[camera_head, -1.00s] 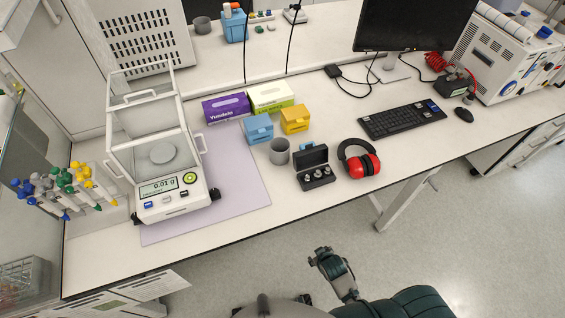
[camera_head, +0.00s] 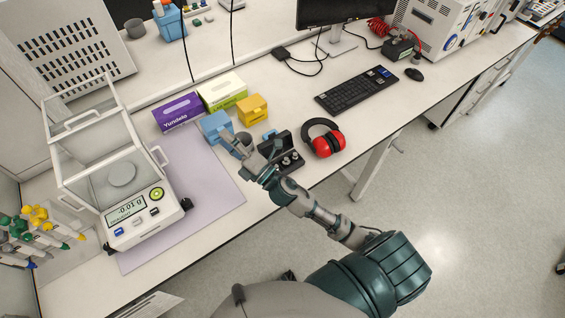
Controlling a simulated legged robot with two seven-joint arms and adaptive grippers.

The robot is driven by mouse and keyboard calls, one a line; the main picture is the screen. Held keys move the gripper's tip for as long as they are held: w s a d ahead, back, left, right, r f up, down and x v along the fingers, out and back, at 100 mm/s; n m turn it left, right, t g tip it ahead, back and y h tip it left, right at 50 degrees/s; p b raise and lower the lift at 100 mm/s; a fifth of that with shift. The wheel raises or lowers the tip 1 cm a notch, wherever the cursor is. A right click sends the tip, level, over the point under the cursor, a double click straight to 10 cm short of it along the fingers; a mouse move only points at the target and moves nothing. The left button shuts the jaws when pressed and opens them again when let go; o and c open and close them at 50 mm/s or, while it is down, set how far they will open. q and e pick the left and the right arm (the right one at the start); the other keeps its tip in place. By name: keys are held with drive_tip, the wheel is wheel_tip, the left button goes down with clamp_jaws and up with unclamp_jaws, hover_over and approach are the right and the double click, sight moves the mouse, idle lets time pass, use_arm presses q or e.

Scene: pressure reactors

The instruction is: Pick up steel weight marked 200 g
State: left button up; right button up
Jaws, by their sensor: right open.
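A black open case (camera_head: 285,168) on the bench holds several small steel weights (camera_head: 291,158). Their markings are too small to read, so I cannot tell which is the 200 g one. My right gripper (camera_head: 249,150) is open and empty, above the bench at the left side of the case. It hides the left part of the case and some of its weights. I cannot tell its exact height over the case. My left gripper is not in view.
Red ear muffs (camera_head: 327,140) lie right of the case. A glass-walled balance (camera_head: 140,225) stands on the left. Blue (camera_head: 214,125) and yellow (camera_head: 252,109) boxes stand behind. The bench's front edge is close.

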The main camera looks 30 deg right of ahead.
drive_tip(key=s+a+r+n+g+y, duration=0.1)
drive_tip(key=a+r+n+g+y, duration=0.3)
drive_tip(key=n+y, duration=0.55)
drive_tip(key=n+g+h+p, duration=0.1)
drive_tip(key=n+g+h, duration=1.6)
drive_tip(key=n, duration=1.2)
hover_over(286, 158)
drive_tip(key=shift+t+h, duration=0.3)
drive_tip(key=shift+h, duration=0.25)
wheel_tip(286, 158, down, 22)
drive_tip(key=shift+s+d+f, duration=0.1)
drive_tip(key=shift+s, duration=0.05)
drive_tip(key=shift+a+f+p, duration=0.2)
drive_tip(key=shift+f+p, duration=0.15)
drive_tip(key=shift+f, duration=0.1)
wheel_tip(286, 158, down, 5)
drive_tip(key=shift+d+r+p, duration=0.15)
drive_tip(key=shift+r+p, duration=0.05)
drive_tip(key=shift+p, duration=0.3)
drive_tip(key=shift+d+f, duration=0.15)
drive_tip(key=c, duration=0.4)
drive_tip(key=shift+a, duration=0.25)
clamp_jaws()
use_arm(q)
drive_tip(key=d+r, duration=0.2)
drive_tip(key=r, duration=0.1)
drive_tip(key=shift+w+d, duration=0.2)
